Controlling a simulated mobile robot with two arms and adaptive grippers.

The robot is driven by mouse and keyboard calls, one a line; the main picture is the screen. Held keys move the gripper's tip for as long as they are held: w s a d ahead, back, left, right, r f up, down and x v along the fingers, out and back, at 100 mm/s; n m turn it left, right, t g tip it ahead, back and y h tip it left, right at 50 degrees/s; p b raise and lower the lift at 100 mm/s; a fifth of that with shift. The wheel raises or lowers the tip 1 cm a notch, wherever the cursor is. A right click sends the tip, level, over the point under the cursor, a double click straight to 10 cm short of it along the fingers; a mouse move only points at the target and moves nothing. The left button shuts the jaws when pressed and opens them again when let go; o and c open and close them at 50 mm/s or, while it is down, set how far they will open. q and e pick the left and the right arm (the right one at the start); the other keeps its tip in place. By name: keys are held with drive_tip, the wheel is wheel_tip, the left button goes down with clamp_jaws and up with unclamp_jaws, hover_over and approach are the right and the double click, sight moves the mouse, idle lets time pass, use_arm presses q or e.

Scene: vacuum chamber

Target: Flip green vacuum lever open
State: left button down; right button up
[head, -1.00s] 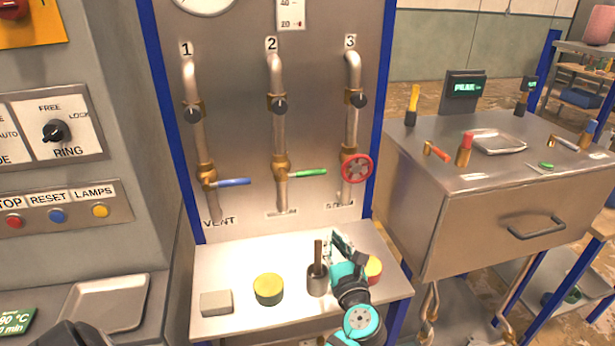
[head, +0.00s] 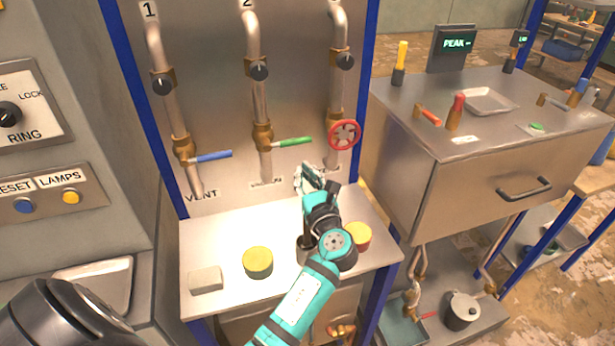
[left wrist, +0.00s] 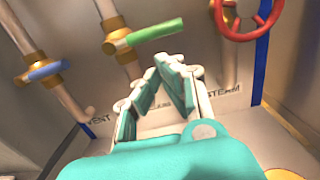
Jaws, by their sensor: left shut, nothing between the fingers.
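The green lever (head: 294,142) sticks out to the right from the brass valve (head: 264,138) on pipe 2, crosswise to the upright pipe. In the left wrist view the green lever (left wrist: 155,32) is at the top, above and apart from my fingertips. My left gripper (head: 309,179) is below the lever and slightly to its right, in front of the panel's lower part. In the left wrist view my left gripper (left wrist: 168,75) has its fingertips together, with nothing between them. My right gripper is not in view.
A blue lever (head: 212,156) is on pipe 1, left of the green one. A red handwheel (head: 344,134) is on pipe 3, close on the right. The shelf below holds a grey block (head: 205,280) and yellow-topped round pieces (head: 257,262). My arm partly hides a dark cup.

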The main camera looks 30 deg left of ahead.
sight(295, 142)
use_arm(q)
drive_tip(key=p+x, duration=0.1)
drive_tip(key=x, duration=0.4)
drive_tip(key=shift+w+a, duration=0.2)
drive_tip(key=shift+a, duration=0.05)
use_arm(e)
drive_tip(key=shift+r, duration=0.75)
use_arm(q)
drive_tip(key=shift+a+n, duration=0.1)
drive_tip(key=shift+n, duration=0.2)
drive_tip(key=shift+w+d+r+n, duration=0.1)
drive_tip(key=shift+d+r+n, duration=0.15)
drive_tip(key=shift+r+n, duration=0.05)
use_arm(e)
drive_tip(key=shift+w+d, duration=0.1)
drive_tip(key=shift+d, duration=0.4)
